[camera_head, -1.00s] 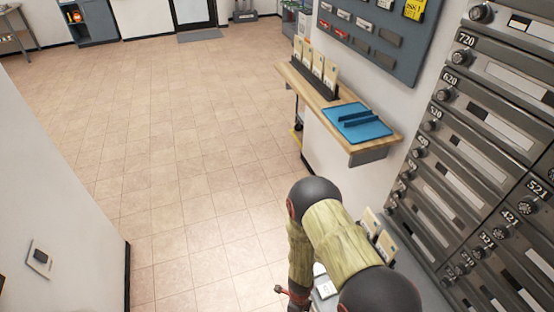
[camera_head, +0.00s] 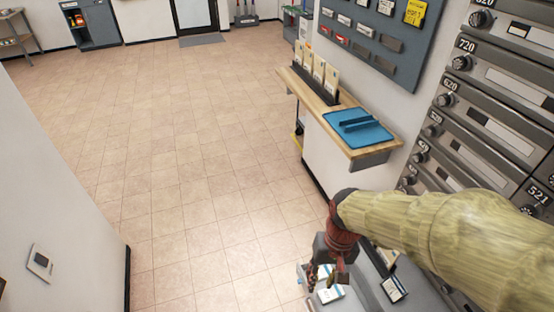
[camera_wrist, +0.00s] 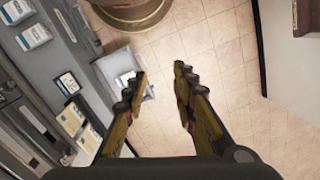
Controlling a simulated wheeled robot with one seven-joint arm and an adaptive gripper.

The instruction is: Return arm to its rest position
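My gripper (camera_wrist: 160,82) is open in the wrist view, with its two fingers apart and nothing between them. In the head view my gripper (camera_head: 325,275) hangs pointing down at the lower right, in front of the mailbox wall. My arm reaches in from the right edge and covers part of the lower mailboxes.
Numbered grey mailboxes (camera_head: 497,112) line the right wall. A wooden shelf (camera_head: 318,100) with a blue tray (camera_head: 372,140) and upright envelopes (camera_head: 322,68) juts out. Packages (camera_wrist: 72,119) lie on a grey surface beside my gripper. Tiled floor (camera_head: 190,150) is open at left.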

